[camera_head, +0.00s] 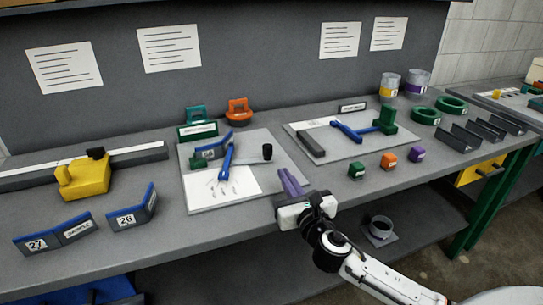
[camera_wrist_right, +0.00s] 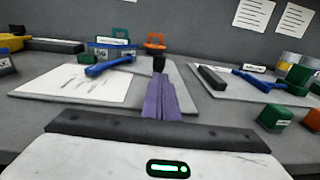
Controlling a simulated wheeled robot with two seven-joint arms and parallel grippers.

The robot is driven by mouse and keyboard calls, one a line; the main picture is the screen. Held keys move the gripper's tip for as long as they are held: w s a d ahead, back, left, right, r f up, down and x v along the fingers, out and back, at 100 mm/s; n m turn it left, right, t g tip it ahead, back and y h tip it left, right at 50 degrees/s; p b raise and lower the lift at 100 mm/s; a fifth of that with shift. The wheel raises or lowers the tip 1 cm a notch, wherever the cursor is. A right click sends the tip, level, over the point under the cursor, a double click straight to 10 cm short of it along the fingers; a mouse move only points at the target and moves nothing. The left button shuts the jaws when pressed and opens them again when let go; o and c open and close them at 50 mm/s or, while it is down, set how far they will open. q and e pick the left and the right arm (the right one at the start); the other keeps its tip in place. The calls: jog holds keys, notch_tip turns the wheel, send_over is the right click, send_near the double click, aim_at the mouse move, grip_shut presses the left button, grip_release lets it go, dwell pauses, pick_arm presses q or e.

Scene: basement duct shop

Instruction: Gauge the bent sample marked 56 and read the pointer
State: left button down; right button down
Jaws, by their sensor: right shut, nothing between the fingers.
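A gauge board (camera_head: 290,158) lies mid-bench with a blue pointer arm (camera_head: 227,162) over a white scale sheet (camera_head: 240,187). The pointer's tip lies over the marks, but I cannot read the value. A black knob (camera_head: 267,152) stands at the board's right side. My right gripper (camera_head: 290,182), with purple fingers, is shut and empty at the board's front right. The purple fingers (camera_wrist_right: 160,98) also show in the wrist view. My left gripper is out of view.
Bent samples marked 27 (camera_head: 52,237) and apparently 28 (camera_head: 132,210) stand front left, by a yellow block (camera_head: 84,180). A second board (camera_head: 380,149) with a blue arm lies right. Small green (camera_head: 356,170), orange (camera_head: 388,161) and purple (camera_head: 417,154) blocks stand near the front edge.

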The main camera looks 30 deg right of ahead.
aim_at(269, 152)
jog(key=x, duration=0.9)
jog(key=shift+w+f, duration=0.1)
jog(key=shift+w, duration=0.15)
jog(key=shift+w+d, duration=0.15)
jog(key=shift+w, duration=0.25)
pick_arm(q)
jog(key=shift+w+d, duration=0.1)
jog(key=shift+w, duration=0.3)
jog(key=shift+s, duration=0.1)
